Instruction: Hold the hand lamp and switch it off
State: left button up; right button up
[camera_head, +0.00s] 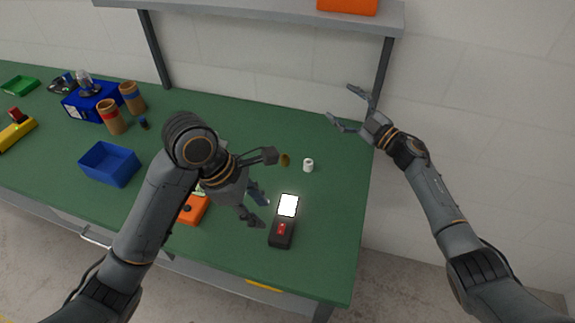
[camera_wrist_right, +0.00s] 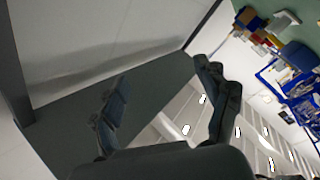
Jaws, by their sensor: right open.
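The hand lamp (camera_head: 282,233) lies on the green table near its right front part. Its body is dark with a red switch (camera_head: 282,229), and its panel (camera_head: 288,205) glows bright white. My left gripper (camera_head: 262,188) is open over the table, just left of the lamp. Its lower finger is close to the lamp's left side; I cannot tell whether it touches. My right gripper (camera_head: 340,103) is open and empty by the table's back right corner, away from the lamp. Its two spread fingers also show in the right wrist view (camera_wrist_right: 162,75). The lamp is not visible there.
A small white cylinder (camera_head: 308,165) stands behind the lamp. An orange object (camera_head: 194,210) lies left of it, partly hidden by my left arm. A blue bin (camera_head: 108,163) and brown containers (camera_head: 112,117) stand farther left. A shelf post (camera_head: 383,62) rises behind my right gripper.

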jog(key=s+a+r+n+g+y, duration=0.2)
jog(key=s+a+r+n+g, duration=0.15)
jog(key=a, duration=0.35)
jog(key=s+a+r+n+g+y, duration=0.25)
jog(key=a+n+g, duration=0.2)
jog(key=a, duration=0.25)
jog(key=s+a+n+g+h, duration=0.5)
jog(key=s+a+n+g, duration=0.1)
jog(key=s+a+g, duration=0.3)
jog(key=n+t+h, duration=0.2)
jog(key=h, duration=1.1)
send_over(288, 207)
notch_tip(288, 207, down, 6)
notch_tip(288, 207, down, 13)
jog(key=shift+w+r, duration=0.1)
